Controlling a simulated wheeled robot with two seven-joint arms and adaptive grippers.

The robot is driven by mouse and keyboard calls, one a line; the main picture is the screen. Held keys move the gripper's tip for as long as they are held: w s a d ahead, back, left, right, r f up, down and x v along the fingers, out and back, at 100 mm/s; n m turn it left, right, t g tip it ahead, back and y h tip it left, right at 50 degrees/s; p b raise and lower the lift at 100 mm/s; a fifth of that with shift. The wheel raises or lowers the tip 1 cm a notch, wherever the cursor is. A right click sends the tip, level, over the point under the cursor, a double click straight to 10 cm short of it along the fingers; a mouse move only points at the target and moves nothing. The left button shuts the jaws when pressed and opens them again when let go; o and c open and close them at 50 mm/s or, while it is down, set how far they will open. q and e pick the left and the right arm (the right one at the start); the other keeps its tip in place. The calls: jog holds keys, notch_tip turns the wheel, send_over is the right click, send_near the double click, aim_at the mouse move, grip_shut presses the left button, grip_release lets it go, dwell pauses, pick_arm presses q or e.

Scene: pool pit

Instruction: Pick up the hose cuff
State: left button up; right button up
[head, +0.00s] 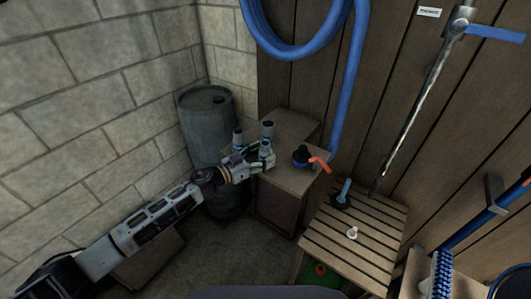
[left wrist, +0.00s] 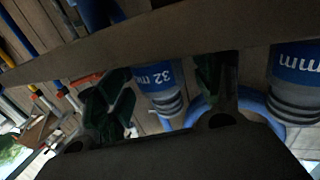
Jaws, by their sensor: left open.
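Dark grey hose cuffs with blue bands stand on a small wooden cabinet. In the head view one cuff (head: 238,138) stands behind my left gripper (head: 262,160), and another cuff (head: 267,131) stands at the back right of it. My left gripper is open at the cabinet top, its fingers level with the lower part of a cuff. In the left wrist view a cuff with a blue band reading "32 mm" (left wrist: 158,80) shows between the two dark fingers; I cannot tell whether they touch it. A larger cuff (left wrist: 297,75) marked "mm" shows outside the fingers at right. My right gripper is not in view.
A black valve with an orange handle (head: 302,156) stands right of my left gripper on the cabinet (head: 290,181). A grey barrel (head: 205,128) stands behind my left arm. A slatted bench (head: 345,240) holds a blue-handled item (head: 342,198) and a small white piece (head: 352,233).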

aim_at(262, 145)
pick_arm(q)
jog(key=shift+c, duration=0.2)
dwell(0.3)
jog(key=c, duration=1.1)
jog(key=shift+o, duration=0.2)
jog(key=shift+r, duration=0.1)
jog(key=shift+r, duration=0.15)
jog(key=shift+w+r, duration=0.1)
jog(key=shift+r, duration=0.4)
notch_tip(262, 145, up, 7)
jog(key=shift+f+p, duration=0.2)
jog(key=shift+p, duration=0.55)
jog(key=shift+r, duration=1)
